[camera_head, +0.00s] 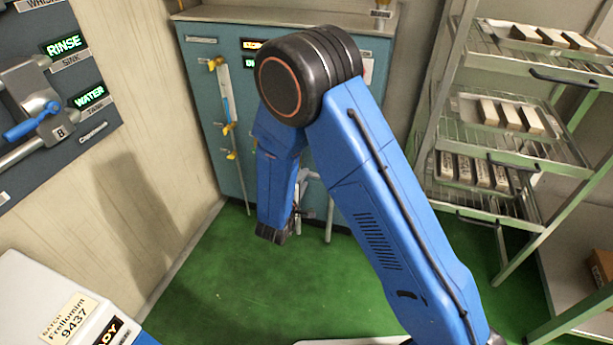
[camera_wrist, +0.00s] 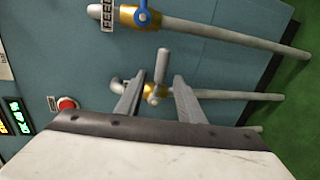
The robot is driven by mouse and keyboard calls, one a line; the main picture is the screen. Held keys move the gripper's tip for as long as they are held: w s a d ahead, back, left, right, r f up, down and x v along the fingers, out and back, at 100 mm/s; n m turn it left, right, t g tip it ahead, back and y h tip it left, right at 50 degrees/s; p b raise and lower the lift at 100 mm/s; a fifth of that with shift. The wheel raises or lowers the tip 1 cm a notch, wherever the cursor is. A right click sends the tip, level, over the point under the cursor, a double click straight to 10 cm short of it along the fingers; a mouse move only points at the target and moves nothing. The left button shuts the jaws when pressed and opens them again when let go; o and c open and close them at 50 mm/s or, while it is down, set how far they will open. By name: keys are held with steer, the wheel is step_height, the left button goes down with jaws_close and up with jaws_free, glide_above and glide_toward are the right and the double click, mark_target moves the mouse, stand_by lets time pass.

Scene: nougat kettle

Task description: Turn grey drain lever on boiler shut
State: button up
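The boiler (camera_head: 212,103) is a teal cabinet against the back wall in the head view; its teal face (camera_wrist: 225,60) fills most of the wrist view. In the wrist view, a grey lever (camera_wrist: 163,66) sits on a brass valve (camera_wrist: 155,91) on a grey pipe (camera_wrist: 240,96). The lever points up in that picture, across the pipe's line. My gripper (camera_wrist: 159,78) is open. Its two fingers appear on either side of the lever, with gaps showing; whether they reach its depth is unclear. In the head view my arm hides the drain area.
A blue-handled valve (camera_wrist: 143,16) marked FEED sits on a neighbouring pipe. A red button (camera_wrist: 67,104) and lit green display (camera_wrist: 17,115) are at the left of the wrist view. A rack (camera_head: 445,130) with trays stands right of the boiler. Green floor (camera_head: 250,285) is open before it.

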steer(key=v, duration=1.2)
steer(key=shift+s, duration=0.15)
steer(key=w+d+r+m+g+y, duration=0.2)
steer(key=w+r+m+y, duration=0.15)
steer(key=r, duration=0.35)
steer(key=w+d+r+m+g+y, duration=0.2)
steer(key=r+m+y, duration=0.15)
steer(key=r, duration=0.25)
steer(key=s+d+r+m+g+y, duration=0.1)
steer(key=s+d+r+g+y, duration=0.15)
steer(key=s+d+r, duration=0.55)
steer(key=s+d+r+m+g+h, duration=0.1)
steer(key=s+d+m+h, duration=0.1)
steer(key=s+d, duration=0.8)
steer(key=s+d+r+m+g+h, duration=0.1)
steer(key=s+d+m, duration=0.3)
steer(key=s+d, duration=0.6)
steer(key=s+g+h, duration=0.1)
steer(key=s, duration=0.3)
steer(key=shift+r, duration=0.4)
